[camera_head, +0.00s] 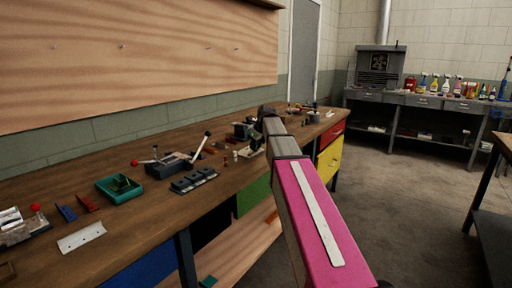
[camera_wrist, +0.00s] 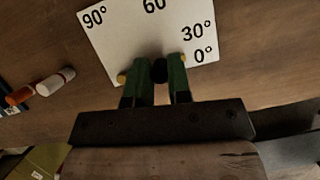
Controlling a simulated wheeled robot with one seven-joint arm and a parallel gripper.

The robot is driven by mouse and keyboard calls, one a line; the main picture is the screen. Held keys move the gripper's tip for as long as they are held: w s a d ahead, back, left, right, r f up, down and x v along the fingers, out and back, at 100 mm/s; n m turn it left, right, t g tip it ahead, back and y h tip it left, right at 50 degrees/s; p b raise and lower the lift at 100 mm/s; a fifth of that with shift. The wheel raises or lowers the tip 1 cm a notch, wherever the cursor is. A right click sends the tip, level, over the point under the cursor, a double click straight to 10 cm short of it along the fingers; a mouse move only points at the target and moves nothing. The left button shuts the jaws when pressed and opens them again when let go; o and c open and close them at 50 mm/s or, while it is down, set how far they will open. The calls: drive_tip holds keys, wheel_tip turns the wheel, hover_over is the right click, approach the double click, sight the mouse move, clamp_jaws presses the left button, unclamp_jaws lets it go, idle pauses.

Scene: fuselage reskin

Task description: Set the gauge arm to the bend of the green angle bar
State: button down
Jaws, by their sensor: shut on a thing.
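The white gauge plate (camera_wrist: 140,35) lies on the bench in the wrist view, marked 90°, 60°, 30° and 0°. My gripper (camera_wrist: 158,82) has two green fingers at the plate's near edge, shut on a round black knob (camera_wrist: 160,69), which appears to be the gauge arm's. The rest of the gauge arm is hidden or cannot be made out. In the head view my gripper is hidden behind my arm. I cannot pick out the green angle bar in either view.
In the head view the bench holds a green tray (camera_head: 107,194), a lever device (camera_head: 172,166), a dark slotted block (camera_head: 194,180) and a white plate (camera_head: 81,237).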

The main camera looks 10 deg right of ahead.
drive_tip(key=n, duration=0.2)
drive_tip(key=shift+w+a+n+g+y, duration=0.3)
drive_tip(key=shift+w+a+g, duration=0.1)
drive_tip(key=shift+w+a+n+g+y, duration=0.15)
drive_tip(key=shift+a+n+g+y, duration=0.25)
drive_tip(key=shift+n, duration=0.9)
drive_tip(key=shift+a, duration=0.15)
drive_tip(key=c, duration=1.1)
unclamp_jaws()
drive_tip(key=shift+o, duration=0.2)
drive_tip(key=v, duration=1)
drive_tip(key=shift+r, duration=0.4)
